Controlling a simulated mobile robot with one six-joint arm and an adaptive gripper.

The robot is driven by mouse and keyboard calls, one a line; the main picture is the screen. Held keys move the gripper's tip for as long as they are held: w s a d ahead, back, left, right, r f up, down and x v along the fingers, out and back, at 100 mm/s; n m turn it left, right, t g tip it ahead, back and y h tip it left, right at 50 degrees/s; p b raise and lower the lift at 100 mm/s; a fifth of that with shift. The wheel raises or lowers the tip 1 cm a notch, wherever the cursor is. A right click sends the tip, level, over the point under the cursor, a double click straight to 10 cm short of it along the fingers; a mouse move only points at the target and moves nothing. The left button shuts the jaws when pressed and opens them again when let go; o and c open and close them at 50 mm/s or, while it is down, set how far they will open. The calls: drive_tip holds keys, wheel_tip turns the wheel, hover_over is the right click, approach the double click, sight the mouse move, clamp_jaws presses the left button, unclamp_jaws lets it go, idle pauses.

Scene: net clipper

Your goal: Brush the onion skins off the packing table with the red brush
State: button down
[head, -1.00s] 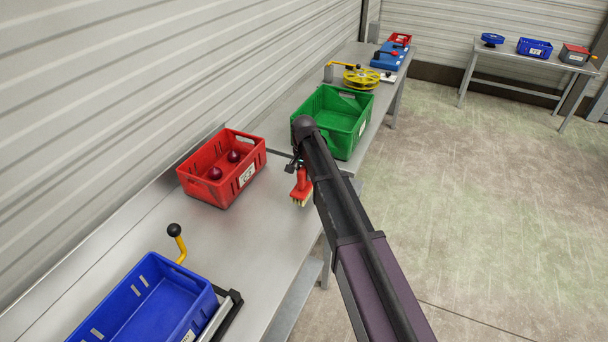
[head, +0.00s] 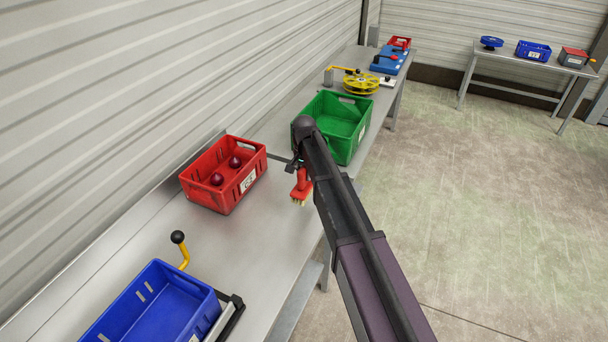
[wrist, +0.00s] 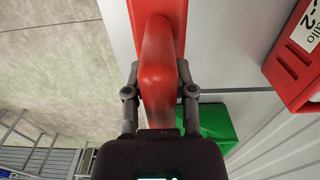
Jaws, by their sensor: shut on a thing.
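The red brush (head: 301,190) has a red handle and block with pale bristles pointing down. It is over the right edge area of the metal packing table (head: 245,235), between the red crate and my arm. My gripper (head: 297,166) is shut on its handle. In the wrist view the brush (wrist: 158,60) stands between the two fingers of my gripper (wrist: 160,92). I cannot tell whether the bristles touch the table. No onion skins can be made out on the visible tabletop; my arm and the brush hide part of it.
A red crate (head: 208,191) with two red onions (head: 217,179) stands by the wall. A green crate (head: 355,142) is just behind my gripper. A blue crate (head: 150,312) and a yellow lever with a black knob (head: 178,238) are at the near end. The floor at right is clear.

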drive_tip(key=shift+r+p, duration=0.8)
drive_tip(key=shift+r, duration=0.35)
drive_tip(key=shift+f, duration=0.1)
